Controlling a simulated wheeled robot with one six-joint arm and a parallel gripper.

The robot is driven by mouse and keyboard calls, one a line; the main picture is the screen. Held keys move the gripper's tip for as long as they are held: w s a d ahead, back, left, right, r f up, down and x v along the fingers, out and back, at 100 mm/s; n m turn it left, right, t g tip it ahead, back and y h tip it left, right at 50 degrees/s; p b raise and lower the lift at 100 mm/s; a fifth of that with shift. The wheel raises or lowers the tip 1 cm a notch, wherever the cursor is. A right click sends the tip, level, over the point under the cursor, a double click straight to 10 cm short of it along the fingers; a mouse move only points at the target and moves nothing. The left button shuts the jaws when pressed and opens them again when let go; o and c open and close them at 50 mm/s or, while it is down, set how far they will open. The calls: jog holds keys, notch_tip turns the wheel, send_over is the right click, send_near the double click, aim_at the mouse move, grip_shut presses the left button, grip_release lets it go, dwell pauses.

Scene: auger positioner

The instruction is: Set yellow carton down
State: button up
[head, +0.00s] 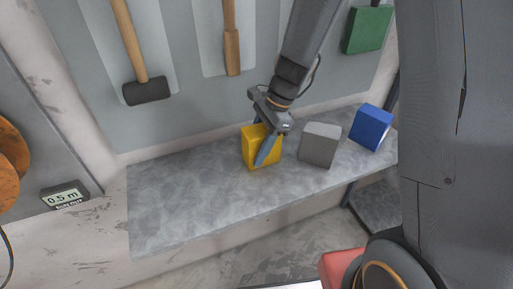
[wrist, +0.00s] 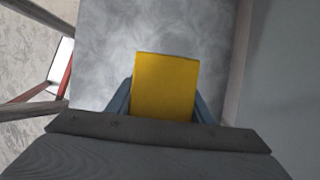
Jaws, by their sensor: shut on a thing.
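The yellow carton (head: 248,139) is at the middle of the grey shelf (head: 170,210) in the head view, left of a grey carton. My gripper (head: 268,148) is shut on it from above, with one blue finger across its front right side. In the wrist view, the yellow carton (wrist: 165,85) sits between the two blue fingers (wrist: 164,106), one on each side. The carton looks upright and at or very near the shelf surface. I cannot tell whether its bottom touches.
A grey carton (head: 320,144) stands close to the right of the yellow one, and a blue carton (head: 371,127) stands farther right. The shelf's left part is clear. A mallet (head: 146,91) and another wooden-handled tool (head: 231,50) hang on the back wall. A green box (head: 368,29) is above right.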

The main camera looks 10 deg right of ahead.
jog(key=o, duration=0.8)
jog(key=shift+f, duration=0.15)
jog(key=o, duration=0.4)
